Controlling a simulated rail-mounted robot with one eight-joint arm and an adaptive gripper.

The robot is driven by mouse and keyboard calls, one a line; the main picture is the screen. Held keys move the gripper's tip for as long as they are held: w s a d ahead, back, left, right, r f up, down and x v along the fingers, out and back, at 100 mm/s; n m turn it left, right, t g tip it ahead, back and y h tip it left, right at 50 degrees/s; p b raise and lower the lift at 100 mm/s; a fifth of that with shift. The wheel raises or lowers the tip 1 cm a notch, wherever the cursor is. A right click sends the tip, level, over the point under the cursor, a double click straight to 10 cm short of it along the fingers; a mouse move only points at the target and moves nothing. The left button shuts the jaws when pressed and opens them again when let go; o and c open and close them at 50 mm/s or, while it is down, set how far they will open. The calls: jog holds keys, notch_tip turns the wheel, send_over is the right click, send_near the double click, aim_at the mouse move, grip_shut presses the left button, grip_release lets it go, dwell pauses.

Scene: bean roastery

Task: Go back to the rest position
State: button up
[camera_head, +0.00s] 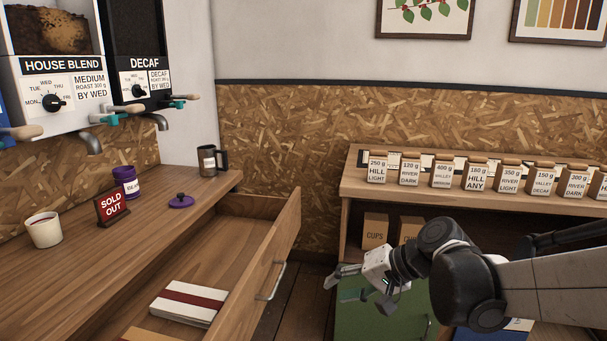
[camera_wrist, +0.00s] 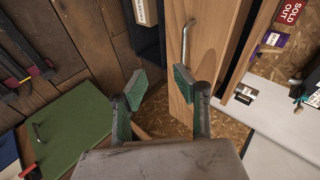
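My gripper (camera_head: 338,279) is in the air in the head view, right of the open drawer (camera_head: 262,262) and in front of the green cabinet front (camera_head: 352,316). In the wrist view, my gripper (camera_wrist: 161,80) has its two green-padded fingers apart with nothing between them. The drawer's handle (camera_wrist: 189,45) shows just beyond the fingers in the wrist view. I see a gap between fingers and handle, but cannot tell how wide it is. The drawer is pulled out of the wooden counter, with a white and dark red box (camera_head: 189,302) inside.
On the counter (camera_head: 75,265) stand a white cup (camera_head: 44,230), a SOLD OUT sign (camera_head: 112,204), a purple jar (camera_head: 127,182), a purple lid (camera_head: 181,201) and a dark mug (camera_head: 213,161). A shelf (camera_head: 362,187) at right bears several labelled jars. Floor (camera_head: 301,298) shows between drawer and shelf.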

jog(key=s+d+r+n+t+h, duration=0.1)
jog(key=s+d+h, duration=0.4)
jog(key=s, duration=0.4)
jog(key=s+d+r+n+t+h, duration=0.15)
jog(key=s+d+h, duration=0.25)
jog(key=s+d, duration=0.4)
notch_tip(320, 180, up, 13)
jog(key=p, duration=1.3)
jog(key=shift+a+y+p, duration=0.3)
jog(key=shift+a+p, duration=0.05)
jog(key=shift+a, duration=0.1)
